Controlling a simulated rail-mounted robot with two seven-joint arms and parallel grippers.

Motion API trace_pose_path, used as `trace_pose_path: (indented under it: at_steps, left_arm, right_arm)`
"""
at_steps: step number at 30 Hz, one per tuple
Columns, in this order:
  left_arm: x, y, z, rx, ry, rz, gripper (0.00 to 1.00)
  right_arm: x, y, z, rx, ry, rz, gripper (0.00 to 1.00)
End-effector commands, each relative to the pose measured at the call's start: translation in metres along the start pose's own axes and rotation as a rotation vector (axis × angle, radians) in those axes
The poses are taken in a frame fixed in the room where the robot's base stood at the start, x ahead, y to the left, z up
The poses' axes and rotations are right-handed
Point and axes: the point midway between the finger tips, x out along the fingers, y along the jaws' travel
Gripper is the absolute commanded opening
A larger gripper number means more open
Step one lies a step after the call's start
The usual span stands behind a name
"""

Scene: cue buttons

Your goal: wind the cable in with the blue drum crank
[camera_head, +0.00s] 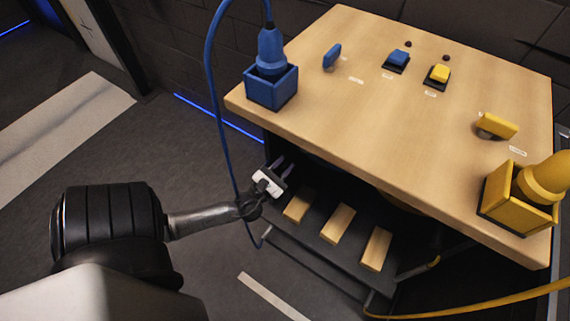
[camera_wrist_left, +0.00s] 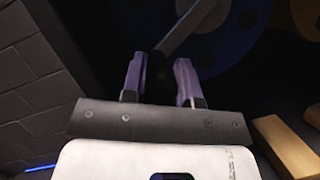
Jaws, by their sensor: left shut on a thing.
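In the left wrist view, the blue drum (camera_wrist_left: 240,40) is dark and partly cut off at the top. A grey crank arm (camera_wrist_left: 190,24) crosses it and runs down to a black handle (camera_wrist_left: 159,76) between the purple fingers. My left gripper (camera_wrist_left: 160,64) is shut on this handle. In the head view, my left gripper (camera_head: 282,165) is below the table's near left edge, and the tabletop hides the blue drum and crank. The blue cable (camera_head: 211,90) arches from the blue plug (camera_head: 271,50) and hangs past my left wrist. My right gripper is in neither view.
The wooden table (camera_head: 400,130) overhangs the gripper. Several wooden blocks (camera_head: 337,223) lie on a dark shelf to the right of the gripper. Blue (camera_head: 397,58) and yellow (camera_head: 440,73) buttons sit on top. A yellow cable (camera_head: 470,305) runs at the lower right. Floor at left is clear.

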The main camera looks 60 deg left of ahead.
Motion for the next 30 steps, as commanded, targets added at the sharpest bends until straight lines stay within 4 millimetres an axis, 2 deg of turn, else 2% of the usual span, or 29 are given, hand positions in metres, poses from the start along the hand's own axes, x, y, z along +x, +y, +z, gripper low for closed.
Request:
trace_pose_path:
  at_steps: [5,6,14,30]
  left_arm:
    - [0.0026,0.0024,0.0042,-0.004,-0.011,0.008,0.00]
    - [0.0027,0.0024,0.0043,-0.004,-0.011,0.009,0.28]
    - [0.0016,0.0013,0.0025,-0.003,-0.006,0.005,0.53]
    - [0.0004,0.0006,0.0007,-0.001,-0.002,0.003,0.53]
  right_arm:
    - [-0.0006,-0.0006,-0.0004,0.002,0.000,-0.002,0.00]
    - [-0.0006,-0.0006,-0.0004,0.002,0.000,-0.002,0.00]
    - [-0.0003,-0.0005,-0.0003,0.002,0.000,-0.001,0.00]
    - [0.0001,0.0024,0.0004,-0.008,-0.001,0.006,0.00]
